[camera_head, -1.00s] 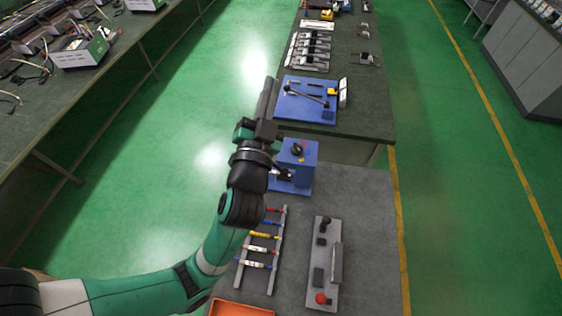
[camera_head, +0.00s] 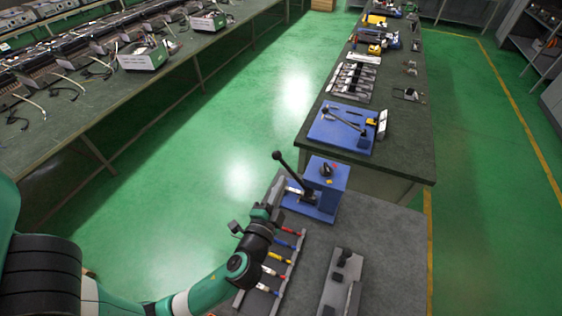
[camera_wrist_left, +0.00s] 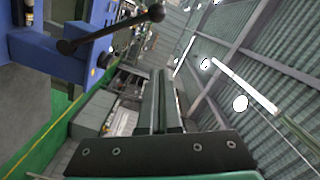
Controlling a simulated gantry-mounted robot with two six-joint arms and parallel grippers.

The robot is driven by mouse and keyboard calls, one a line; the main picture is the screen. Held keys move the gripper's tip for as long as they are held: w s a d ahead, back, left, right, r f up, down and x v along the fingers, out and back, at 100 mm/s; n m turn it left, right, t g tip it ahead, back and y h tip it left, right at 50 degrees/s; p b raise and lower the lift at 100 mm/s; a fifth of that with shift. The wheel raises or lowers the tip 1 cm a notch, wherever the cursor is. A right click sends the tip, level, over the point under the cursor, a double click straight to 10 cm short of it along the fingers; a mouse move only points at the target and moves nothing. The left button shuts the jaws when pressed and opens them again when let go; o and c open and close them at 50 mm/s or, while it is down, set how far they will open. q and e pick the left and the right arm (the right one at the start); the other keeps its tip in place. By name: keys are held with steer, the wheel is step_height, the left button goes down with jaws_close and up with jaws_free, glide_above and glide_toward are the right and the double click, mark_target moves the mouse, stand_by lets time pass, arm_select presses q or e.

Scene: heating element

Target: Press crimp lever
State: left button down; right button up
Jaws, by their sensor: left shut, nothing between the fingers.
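The blue crimping machine (camera_head: 329,180) stands on the near grey table. Its black crimp lever (camera_head: 291,173) rises up and left to a round black knob. In the left wrist view, the lever (camera_wrist_left: 110,30) crosses the upper left beside the blue body (camera_wrist_left: 75,60), and its knob is near the top middle. My left gripper (camera_head: 262,211) is just left of the machine, near the lever's lower part. In the wrist view its fingers (camera_wrist_left: 159,78) are together and empty, apart from the knob. My right gripper is not in view.
A grey rack with coloured wired parts (camera_head: 278,265) lies beside my left arm. A grey fixture (camera_head: 341,285) stands to its right. A blue board with a lever tool (camera_head: 340,130) sits on the farther table. The near table's right side (camera_head: 400,240) is clear.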

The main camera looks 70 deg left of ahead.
mark_target(281, 162)
arm_select(q)
steer(key=w+a, duration=0.1)
steer(key=a, duration=0.2)
steer(key=w+a+f+p, duration=0.1)
steer(key=w+a, duration=0.2)
steer(key=a, duration=0.2)
steer(key=shift+w+a+f+p, duration=0.2)
steer(key=shift+w+a+p, duration=0.1)
steer(key=shift+w, duration=0.05)
steer(key=shift+s+a+f, duration=0.25)
steer(key=shift+a+f, duration=0.05)
steer(key=shift+a, duration=0.1)
